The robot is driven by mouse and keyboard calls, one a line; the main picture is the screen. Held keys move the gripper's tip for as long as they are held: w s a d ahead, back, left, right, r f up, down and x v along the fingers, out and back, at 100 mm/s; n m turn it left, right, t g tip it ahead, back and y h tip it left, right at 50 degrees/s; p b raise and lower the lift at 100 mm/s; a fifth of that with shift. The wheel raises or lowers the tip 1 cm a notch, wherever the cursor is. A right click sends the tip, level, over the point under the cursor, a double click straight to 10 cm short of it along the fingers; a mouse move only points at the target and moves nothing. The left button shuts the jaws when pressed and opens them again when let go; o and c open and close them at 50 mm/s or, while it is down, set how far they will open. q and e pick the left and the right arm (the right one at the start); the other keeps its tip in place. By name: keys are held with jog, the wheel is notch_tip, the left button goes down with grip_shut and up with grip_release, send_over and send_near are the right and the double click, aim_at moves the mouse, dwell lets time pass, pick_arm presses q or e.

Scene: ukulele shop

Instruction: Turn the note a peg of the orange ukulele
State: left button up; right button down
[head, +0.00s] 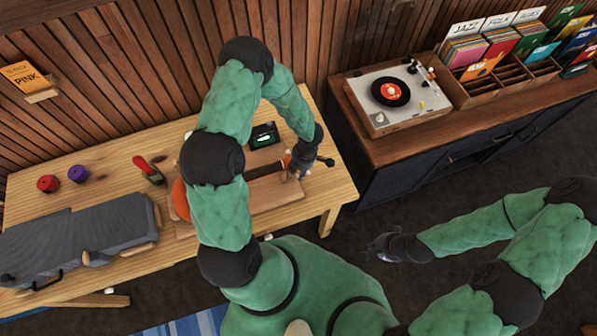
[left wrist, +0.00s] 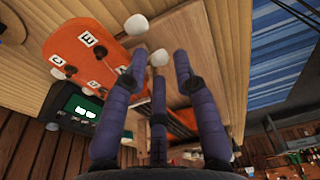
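The orange ukulele lies on the wooden table, its body (head: 180,200) partly hidden behind my left arm. Its orange headstock (left wrist: 82,52) fills the upper left of the left wrist view, with white letter labels and white peg knobs. The label nearest my fingers is partly covered, so I cannot read it surely. One white peg (left wrist: 159,58) sits between the fingertips of my left gripper (left wrist: 160,62); the fingers look spread around it. In the head view my left gripper (head: 300,163) is at the headstock end. My right gripper (head: 385,247) hangs over the floor, away from the table; its fingers are unclear.
A tuner with a lit green screen (head: 264,135) stands behind the neck. A grey case (head: 80,240), red spool (head: 48,184), purple spool (head: 78,173) and red-handled tool (head: 149,170) are on the table's left. A record player (head: 395,98) stands on the cabinet at right.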

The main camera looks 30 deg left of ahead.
pick_arm(q)
notch_tip(320, 180, up, 11)
jog(key=w+d, duration=0.1)
jog(key=shift+w, duration=0.15)
jog(key=shift+f, duration=0.2)
dwell(0.5)
